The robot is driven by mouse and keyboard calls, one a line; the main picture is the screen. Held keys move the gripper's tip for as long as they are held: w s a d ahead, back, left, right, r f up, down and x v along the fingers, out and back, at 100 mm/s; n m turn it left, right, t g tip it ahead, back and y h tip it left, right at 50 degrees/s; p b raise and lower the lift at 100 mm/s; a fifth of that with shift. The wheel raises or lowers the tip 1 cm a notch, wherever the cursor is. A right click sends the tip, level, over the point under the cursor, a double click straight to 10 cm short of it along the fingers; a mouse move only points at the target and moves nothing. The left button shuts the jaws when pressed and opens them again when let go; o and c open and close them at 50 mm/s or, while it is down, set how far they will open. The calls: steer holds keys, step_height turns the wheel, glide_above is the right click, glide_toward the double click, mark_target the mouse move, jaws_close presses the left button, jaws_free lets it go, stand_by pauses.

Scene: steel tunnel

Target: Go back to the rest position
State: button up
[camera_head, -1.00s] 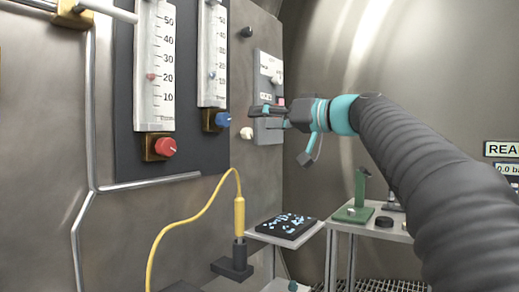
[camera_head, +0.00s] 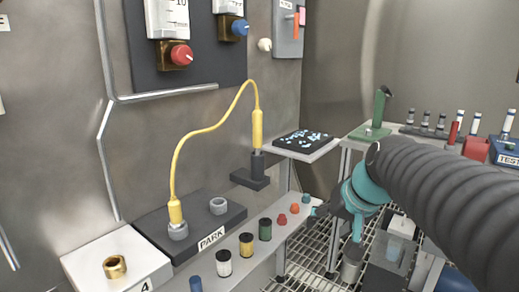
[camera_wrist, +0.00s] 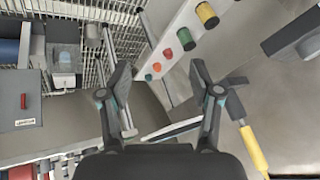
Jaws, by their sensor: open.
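My gripper (camera_wrist: 159,68) is open in the wrist view. Its two fingers are spread wide, with nothing between them. In the camera_head view my arm comes in from the right and bends downward. My gripper end (camera_head: 320,211) points away to the left, partly hidden by the teal wrist, near the end of the shelf (camera_head: 262,262) with small coloured cylinders. It looks apart from them, though depth is hard to judge.
A yellow cable (camera_head: 214,128) arches from the PARK block (camera_head: 205,212) to a dark wall socket (camera_head: 252,176). Dark tray with blue bits (camera_head: 303,141) sits on a small table. A bench with vials (camera_head: 440,124) stands right. Floor grating (camera_head: 305,255) shows below.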

steer(key=s+f+n+h, duration=0.1)
steer(key=s+f, duration=0.3)
steer(key=s, duration=0.4)
steer(key=s+d+f+n+h, duration=0.1)
steer(key=s+f, duration=0.4)
steer(key=s, duration=0.3)
steer(key=shift+s+d+f+h, duration=0.15)
steer(key=shift+s+h, duration=0.15)
stand_by(1.2)
